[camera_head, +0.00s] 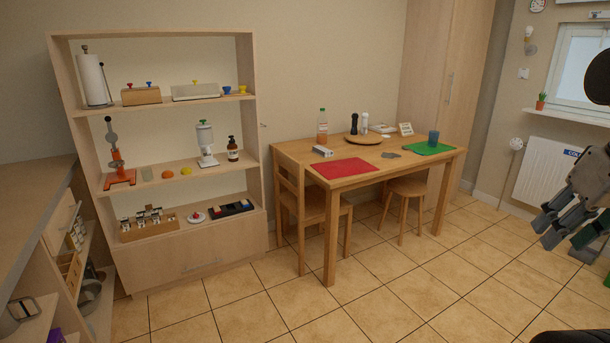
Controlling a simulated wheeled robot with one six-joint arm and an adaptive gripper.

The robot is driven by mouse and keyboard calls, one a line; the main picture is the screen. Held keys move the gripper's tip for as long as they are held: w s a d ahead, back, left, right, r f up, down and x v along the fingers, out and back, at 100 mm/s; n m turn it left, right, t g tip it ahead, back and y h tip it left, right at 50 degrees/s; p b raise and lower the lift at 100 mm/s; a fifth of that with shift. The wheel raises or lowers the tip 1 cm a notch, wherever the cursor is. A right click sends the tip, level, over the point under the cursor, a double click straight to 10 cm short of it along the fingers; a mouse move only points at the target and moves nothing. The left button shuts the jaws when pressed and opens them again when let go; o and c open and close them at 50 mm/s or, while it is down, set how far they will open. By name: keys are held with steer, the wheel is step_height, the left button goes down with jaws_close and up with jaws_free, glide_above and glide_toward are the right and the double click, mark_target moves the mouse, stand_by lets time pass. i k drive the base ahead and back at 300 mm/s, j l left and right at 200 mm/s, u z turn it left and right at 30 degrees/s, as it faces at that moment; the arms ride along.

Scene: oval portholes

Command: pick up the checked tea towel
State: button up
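I cannot make out a checked tea towel anywhere in this view. My gripper (563,232) hangs at the right edge, partly cut off by the frame, with its grey fingers pointing down and left. It is in front of the radiator and the tiled floor, well apart from the table. No object shows clearly in it, and its finger gap is hard to judge from this angle.
A wooden table (283,151) bears a red mat (344,168), a green mat (440,149), a bottle (322,127) and a blue cup (433,138). A chair (291,193) and stool (407,188) stand close. A shelf unit (254,132) stands left. The tiled floor (395,293) in front is clear.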

mark_target(322, 151)
steer(key=i+j+u, duration=0.15)
steer(key=i+u, duration=0.3)
steer(key=i, duration=0.15)
steer(key=i+u, duration=0.5)
steer(key=i+z, duration=0.25)
steer(key=i, duration=0.3)
steer(key=i+j+z, duration=0.25)
steer(key=i, duration=0.25)
steer(key=i+j+z, duration=0.1)
steer(key=i+z, duration=0.15)
steer(key=i, duration=0.3)
steer(key=i+j+z, duration=0.6)
steer(key=i, duration=0.2)
